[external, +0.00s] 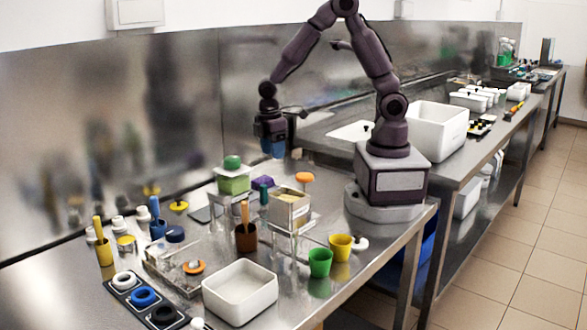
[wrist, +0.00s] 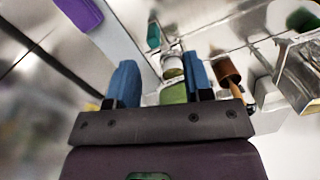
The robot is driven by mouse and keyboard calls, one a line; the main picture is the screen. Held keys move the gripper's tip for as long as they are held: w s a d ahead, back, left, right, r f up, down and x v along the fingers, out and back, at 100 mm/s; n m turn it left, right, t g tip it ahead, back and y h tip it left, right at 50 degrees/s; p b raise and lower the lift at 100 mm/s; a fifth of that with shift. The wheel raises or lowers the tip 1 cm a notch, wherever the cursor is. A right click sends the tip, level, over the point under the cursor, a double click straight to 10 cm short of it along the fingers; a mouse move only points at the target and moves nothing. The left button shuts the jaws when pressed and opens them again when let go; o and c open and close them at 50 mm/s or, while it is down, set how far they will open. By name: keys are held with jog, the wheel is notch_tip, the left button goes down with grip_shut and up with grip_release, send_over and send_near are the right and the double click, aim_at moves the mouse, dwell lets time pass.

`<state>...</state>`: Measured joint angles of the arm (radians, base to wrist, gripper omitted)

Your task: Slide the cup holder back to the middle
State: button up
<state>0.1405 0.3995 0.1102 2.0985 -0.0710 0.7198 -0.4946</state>
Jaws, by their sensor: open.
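My gripper (external: 272,148) has blue fingers, points down and hangs empty above the back of the table. In the wrist view my gripper (wrist: 162,84) has its fingers apart, with a green and metal item (wrist: 173,75) visible beyond the gap. I cannot tell for certain which thing is the cup holder. A square metal holder (external: 289,212) on a clear stand is to the right of the table's middle, in front of my gripper and apart from it. A green box (external: 233,184) with a green knob stands on another raised stand to its left.
A green cup (external: 320,262) and yellow cup (external: 340,247) stand near the right edge. A white tub (external: 240,293) is at the front. A brown cup (external: 246,238) with a wooden handle stands mid-table. A black rack (external: 125,299) with rings lies front left.

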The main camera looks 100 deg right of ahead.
aim_at(263, 185)
jog(key=w+f+n, duration=0.1)
jog(key=f, duration=0.3)
jog(key=w+f+n, duration=0.1)
jog(key=f, duration=0.4)
jog(key=w+f+n, duration=0.1)
jog(key=f, duration=0.3)
jog(key=shift+f+t, duration=0.4)
